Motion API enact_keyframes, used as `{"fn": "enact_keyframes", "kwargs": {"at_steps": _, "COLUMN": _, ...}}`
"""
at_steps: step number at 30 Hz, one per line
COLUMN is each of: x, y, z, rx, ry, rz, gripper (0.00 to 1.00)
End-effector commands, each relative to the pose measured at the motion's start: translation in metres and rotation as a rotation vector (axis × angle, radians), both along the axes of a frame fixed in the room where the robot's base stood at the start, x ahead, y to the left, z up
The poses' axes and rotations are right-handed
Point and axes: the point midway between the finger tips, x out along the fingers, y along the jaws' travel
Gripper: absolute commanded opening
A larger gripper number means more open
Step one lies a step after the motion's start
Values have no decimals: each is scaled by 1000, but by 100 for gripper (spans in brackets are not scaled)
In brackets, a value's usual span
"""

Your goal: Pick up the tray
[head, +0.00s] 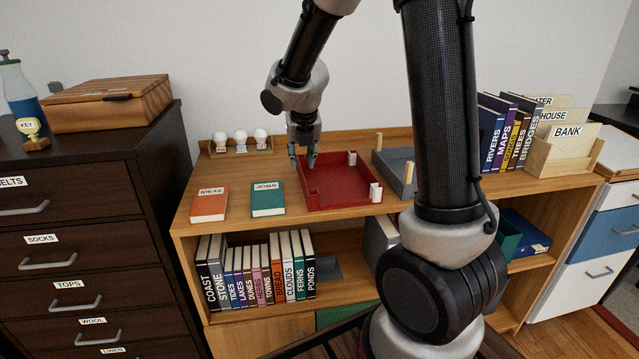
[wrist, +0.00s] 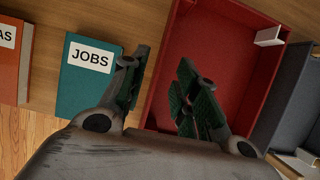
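A red tray (head: 340,188) with low walls and white handle pieces lies flat on top of the wooden bookcase. It fills the middle of the wrist view (wrist: 215,65). A grey tray (head: 387,165) with pale wooden handle pieces stands to its right, partly hidden by my arm. My gripper (head: 302,163) is open and empty, pointing down at the red tray's left wall near the back corner. In the wrist view my gripper (wrist: 162,60) has one finger on the outer side of that wall and one over the inside. I cannot tell whether either finger touches it.
A teal JOBS book (head: 267,199) lies close to the left of the red tray, with an orange IDEAS book (head: 209,205) beyond it. A rack of white bulbs (head: 240,143) stands behind. Upright books (head: 505,132) and a card box (head: 563,157) stand at the right.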

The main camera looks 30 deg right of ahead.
Motion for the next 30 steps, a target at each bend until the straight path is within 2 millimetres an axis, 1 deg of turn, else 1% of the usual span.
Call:
{"fn": "enact_keyframes", "kwargs": {"at_steps": 12, "x": 17, "y": -6, "z": -56, "rx": 1, "ry": 4, "rz": -4, "gripper": 30}}
{"fn": "enact_keyframes", "kwargs": {"at_steps": 16, "x": 21, "y": -6, "z": -64, "rx": 1, "ry": 2, "rz": -5, "gripper": 30}}
{"fn": "enact_keyframes", "kwargs": {"at_steps": 22, "x": 21, "y": -6, "z": -64, "rx": 3, "ry": 0, "rz": -6, "gripper": 30}}
{"fn": "enact_keyframes", "kwargs": {"at_steps": 23, "x": 21, "y": -6, "z": -64, "rx": 3, "ry": 0, "rz": -6, "gripper": 27}}
{"fn": "enact_keyframes", "kwargs": {"at_steps": 27, "x": 21, "y": -6, "z": -64, "rx": 3, "ry": 0, "rz": -6, "gripper": 1}}
{"fn": "enact_keyframes", "kwargs": {"at_steps": 30, "x": 21, "y": -6, "z": -64, "rx": 3, "ry": 0, "rz": -6, "gripper": 0}}
